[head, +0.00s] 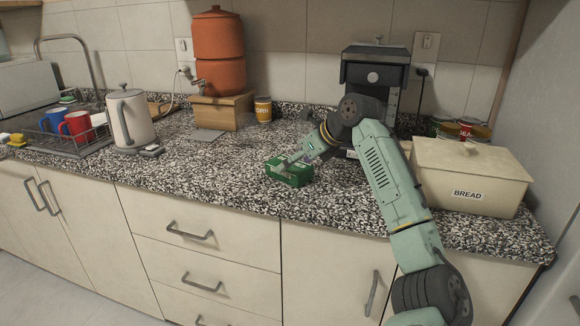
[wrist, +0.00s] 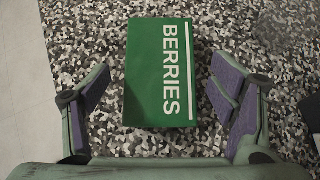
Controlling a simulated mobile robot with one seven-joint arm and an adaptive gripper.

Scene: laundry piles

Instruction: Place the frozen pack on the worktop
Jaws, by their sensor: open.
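The frozen pack (head: 289,171) is a green box on the speckled worktop (head: 225,181), near its front edge in the head view. In the wrist view the pack (wrist: 160,72) lies flat with white BERRIES lettering facing up. My gripper (wrist: 160,112) is open, with one finger on each side of the pack and a visible gap on both sides. In the head view my gripper (head: 290,164) is at the pack, and its fingers are partly hard to make out. The pack's underside is hidden.
A cream bread bin (head: 470,175) and a dark coffee machine (head: 374,72) stand to the right. An electric kettle (head: 130,120), a dish rack (head: 70,145) with mugs and a terracotta water filter (head: 218,50) are left. The worktop left of the pack is clear.

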